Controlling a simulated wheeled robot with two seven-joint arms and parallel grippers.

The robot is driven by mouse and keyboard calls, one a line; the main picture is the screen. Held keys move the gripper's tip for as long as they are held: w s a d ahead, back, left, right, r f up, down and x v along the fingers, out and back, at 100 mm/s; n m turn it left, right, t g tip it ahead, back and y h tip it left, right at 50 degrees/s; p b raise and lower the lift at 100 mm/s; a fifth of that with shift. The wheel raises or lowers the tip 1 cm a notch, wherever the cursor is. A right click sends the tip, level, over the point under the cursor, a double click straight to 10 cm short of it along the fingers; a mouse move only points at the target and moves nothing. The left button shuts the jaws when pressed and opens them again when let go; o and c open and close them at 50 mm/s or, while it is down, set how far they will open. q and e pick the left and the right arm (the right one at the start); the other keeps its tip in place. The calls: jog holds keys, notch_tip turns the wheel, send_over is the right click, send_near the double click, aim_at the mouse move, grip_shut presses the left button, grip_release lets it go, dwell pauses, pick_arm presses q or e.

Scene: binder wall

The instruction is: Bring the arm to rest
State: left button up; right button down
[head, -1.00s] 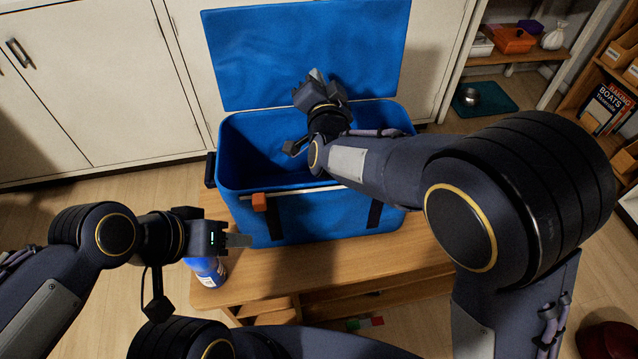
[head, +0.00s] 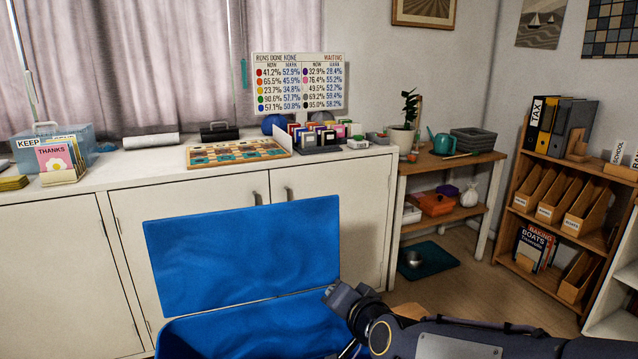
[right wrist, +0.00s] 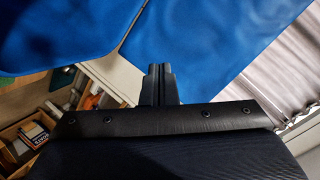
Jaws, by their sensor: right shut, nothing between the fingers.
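My right gripper (head: 340,292) shows at the bottom of the head view, in front of the raised blue lid (head: 250,250) and over the right side of the open blue bin (head: 185,340). Its fingers are together and hold nothing. In the right wrist view the closed fingers (right wrist: 157,80) stand against blue surfaces. My right arm comes in from the lower right. My left gripper is out of the head view. Most of the bin's inside is below the frame.
A wooden shelf (head: 455,185) and a binder shelf (head: 560,200) stand at the right.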

jog(key=s+d+f+n+g, duration=0.1)
jog(key=s+d+n+g, duration=0.15)
jog(key=s+d, duration=0.9)
jog(key=s+d+f+n+g+h, duration=0.1)
jog(key=s+d+f+g, duration=0.15)
jog(key=s, duration=0.65)
jog(key=s+d+f+g+h, duration=0.1)
jog(key=s+d+f+g, duration=0.15)
jog(key=s, duration=0.65)
notch_tip(320, 180, up, 13)
jog(key=d+p, duration=0.1)
jog(key=p, duration=1.3)
jog(key=shift+s, duration=0.25)
